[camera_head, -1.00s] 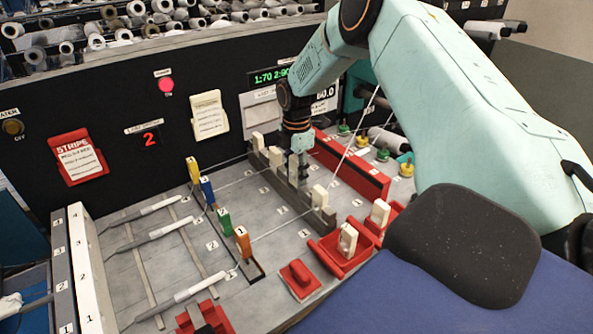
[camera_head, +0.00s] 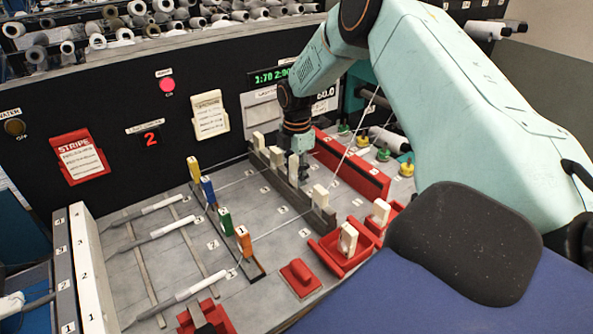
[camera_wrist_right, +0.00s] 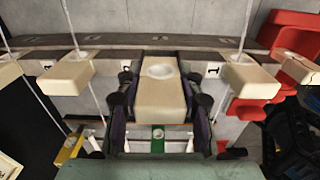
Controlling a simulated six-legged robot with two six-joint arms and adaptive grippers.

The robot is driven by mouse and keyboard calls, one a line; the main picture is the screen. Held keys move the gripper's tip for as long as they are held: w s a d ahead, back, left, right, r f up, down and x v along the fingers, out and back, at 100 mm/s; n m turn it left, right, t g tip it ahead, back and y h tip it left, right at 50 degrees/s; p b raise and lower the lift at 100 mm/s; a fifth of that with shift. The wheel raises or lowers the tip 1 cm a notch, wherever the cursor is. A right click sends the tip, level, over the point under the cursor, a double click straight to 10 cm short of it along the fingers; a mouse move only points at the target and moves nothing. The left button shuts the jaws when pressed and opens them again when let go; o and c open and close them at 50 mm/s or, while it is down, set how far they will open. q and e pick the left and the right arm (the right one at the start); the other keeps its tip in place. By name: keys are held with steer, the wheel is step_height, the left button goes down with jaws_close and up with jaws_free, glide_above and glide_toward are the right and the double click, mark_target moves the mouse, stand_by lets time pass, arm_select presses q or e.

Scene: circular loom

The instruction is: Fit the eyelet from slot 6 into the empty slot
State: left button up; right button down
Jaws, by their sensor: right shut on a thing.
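My right gripper (camera_head: 302,176) points down at the long grey slotted rail (camera_head: 264,167) in the head view. In the right wrist view the gripper (camera_wrist_right: 160,110) is shut around a cream eyelet block (camera_wrist_right: 160,70) with a round hole on top. The held block is at the rail; I cannot tell whether it is seated. Other cream eyelets stand apart along the rail: one nearer the front (camera_head: 320,195), others toward the back (camera_head: 258,140) (camera_head: 276,156). In the wrist view neighbours stand left (camera_wrist_right: 66,76) and right (camera_wrist_right: 252,80). The slot 6 label is not readable. My left gripper is not in view.
Two more eyelets (camera_head: 347,238) (camera_head: 380,211) stand in red holders (camera_head: 330,254) at the front right. A red block (camera_head: 350,165) lies behind the rail. Coloured numbered posts (camera_head: 224,222) stand left, and thin threads cross the work area.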

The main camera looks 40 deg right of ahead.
steer(key=shift+d, duration=0.1)
stand_by(0.4)
steer(key=shift+f, duration=0.1)
steer(key=shift+s+f, duration=0.1)
steer(key=shift+f, duration=0.05)
steer(key=shift+s, duration=0.1)
steer(key=shift+r, duration=0.2)
steer(key=shift+w+r, duration=0.1)
steer(key=shift+w, duration=0.15)
stand_by(0.4)
